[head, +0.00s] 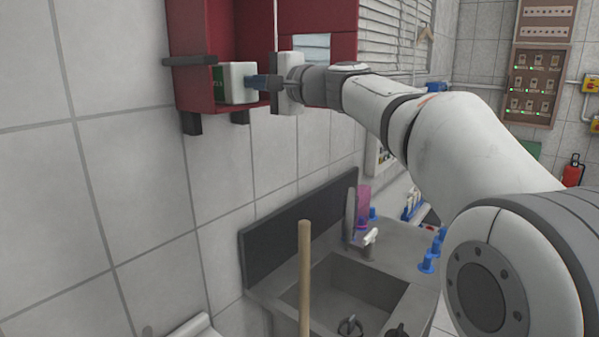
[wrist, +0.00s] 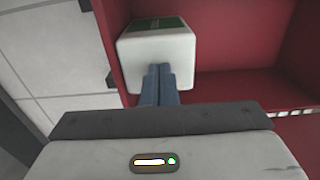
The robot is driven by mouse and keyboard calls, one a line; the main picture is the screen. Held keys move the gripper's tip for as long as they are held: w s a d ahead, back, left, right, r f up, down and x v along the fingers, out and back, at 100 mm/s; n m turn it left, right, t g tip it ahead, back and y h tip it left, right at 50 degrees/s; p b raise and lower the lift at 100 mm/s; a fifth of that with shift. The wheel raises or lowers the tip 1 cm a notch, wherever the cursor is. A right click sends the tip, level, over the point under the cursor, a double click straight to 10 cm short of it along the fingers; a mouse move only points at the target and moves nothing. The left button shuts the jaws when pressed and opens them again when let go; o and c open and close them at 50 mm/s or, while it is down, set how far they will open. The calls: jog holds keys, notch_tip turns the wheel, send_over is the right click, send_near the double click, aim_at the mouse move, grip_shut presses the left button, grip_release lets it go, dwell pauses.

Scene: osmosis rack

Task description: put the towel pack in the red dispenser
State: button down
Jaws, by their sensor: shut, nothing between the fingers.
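The red dispenser (head: 194,40) hangs on the tiled wall at the upper left of the head view, its front open. The towel pack (head: 238,82), white with a green panel, sits low inside it, at its left side. In the wrist view the pack (wrist: 158,50) stands just ahead of my fingers, with the red dispenser wall (wrist: 230,45) to its right and behind it. My gripper (head: 258,81) is shut and empty. Its blue fingertips (wrist: 163,72) are together, at or against the pack's white near face; I cannot tell whether they touch.
A steel sink (head: 355,285) with a tap lies below, with blue fittings (head: 428,262) on its right. A wooden pole (head: 304,280) stands upright in front of the sink. A fire extinguisher (head: 573,170) hangs at the far right.

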jog(key=shift+a+r, duration=0.2)
jog(key=shift+r, duration=0.15)
dwell(0.4)
jog(key=shift+d+f, duration=0.1)
jog(key=b+v, duration=0.5)
jog(key=v, duration=0.6)
jog(key=shift+d+f, duration=0.15)
jog(key=shift+f, duration=0.15)
jog(key=shift+s, duration=0.1)
dwell(0.3)
